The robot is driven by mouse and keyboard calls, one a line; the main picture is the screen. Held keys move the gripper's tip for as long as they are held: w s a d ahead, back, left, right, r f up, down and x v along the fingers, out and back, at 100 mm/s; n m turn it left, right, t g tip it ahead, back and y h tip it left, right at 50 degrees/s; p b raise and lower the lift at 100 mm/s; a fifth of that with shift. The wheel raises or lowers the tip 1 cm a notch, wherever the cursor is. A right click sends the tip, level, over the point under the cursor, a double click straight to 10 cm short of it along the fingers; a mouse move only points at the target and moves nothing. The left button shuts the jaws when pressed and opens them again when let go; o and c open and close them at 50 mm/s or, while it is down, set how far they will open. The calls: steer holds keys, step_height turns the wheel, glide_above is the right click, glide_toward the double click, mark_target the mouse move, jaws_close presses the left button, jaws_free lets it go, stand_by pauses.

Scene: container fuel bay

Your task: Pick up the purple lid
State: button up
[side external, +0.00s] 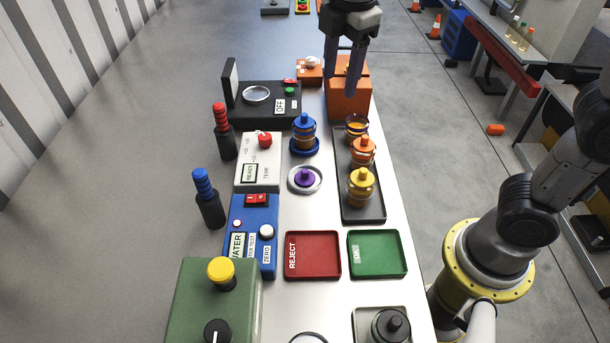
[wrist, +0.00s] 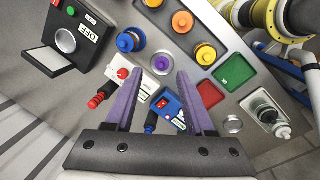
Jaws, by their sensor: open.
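The purple lid (side external: 305,178) lies in a round white-rimmed dish on the bench, between the white temperature box and the black tray. In the wrist view the purple lid (wrist: 161,64) shows small, just beyond and between the fingertips. My gripper (side external: 340,93) is open and empty, with two purple-grey fingers pointing down. In the side view it appears high, in front of the orange box and well apart from the lid. The open fingers also show in the wrist view (wrist: 160,76).
A blue-lidded jar (side external: 304,132) stands behind the lid. The black tray (side external: 375,213) to the right holds an open jar, an orange-lidded jar and a yellow-lidded jar. The red REJECT tray (side external: 313,256) and green tray (side external: 377,254) lie in front. Red-topped and blue-topped bottles stand left.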

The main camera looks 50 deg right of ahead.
steer(key=n+g, duration=0.1)
steer(key=n, duration=0.1)
glide_above(305, 171)
step_height(305, 171, down, 4)
step_height(305, 171, down, 3)
steer(key=a, duration=0.3)
steer(key=shift+g+h, duration=0.3)
steer(key=shift+h, duration=0.1)
steer(key=d+f, duration=0.1)
steer(key=f, duration=0.3)
steer(key=d+f, duration=0.1)
steer(key=f, duration=0.8)
steer(key=shift+d+f, duration=0.2)
steer(key=shift+d, duration=0.2)
jaws_close()
